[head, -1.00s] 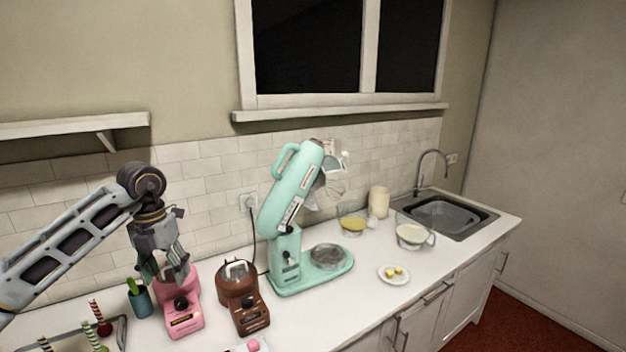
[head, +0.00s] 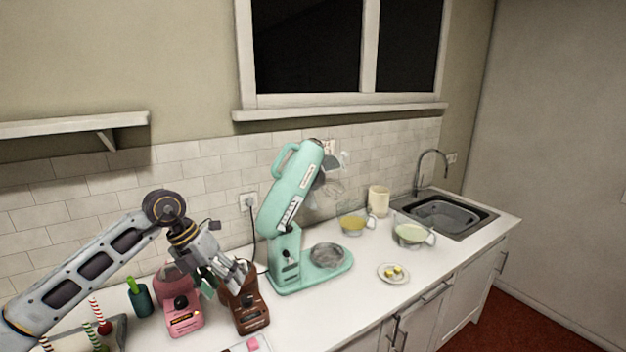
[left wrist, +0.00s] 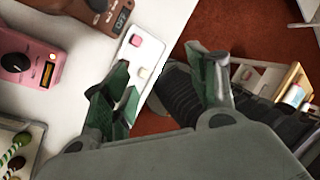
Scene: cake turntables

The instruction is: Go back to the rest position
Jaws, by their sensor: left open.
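My left gripper (head: 224,284) is open and empty in the head view, in front of the brown appliance (head: 250,312) and to the right of the pink appliance (head: 184,318). In the left wrist view its two fingers (left wrist: 162,85) are spread, with nothing between them. That view also shows the pink appliance (left wrist: 28,62) at the left and part of the brown appliance (left wrist: 100,12) at the top. My left arm reaches in from the lower left, bent at the elbow. My right gripper does not show.
The mint stand mixer (head: 292,195) has its head tilted up. A green cup (head: 139,300) stands left of the pink appliance. A white board (left wrist: 146,62) with small blocks lies near the counter's front edge. Bowls (head: 410,236), a plate (head: 393,281) and the sink (head: 440,213) are farther right.

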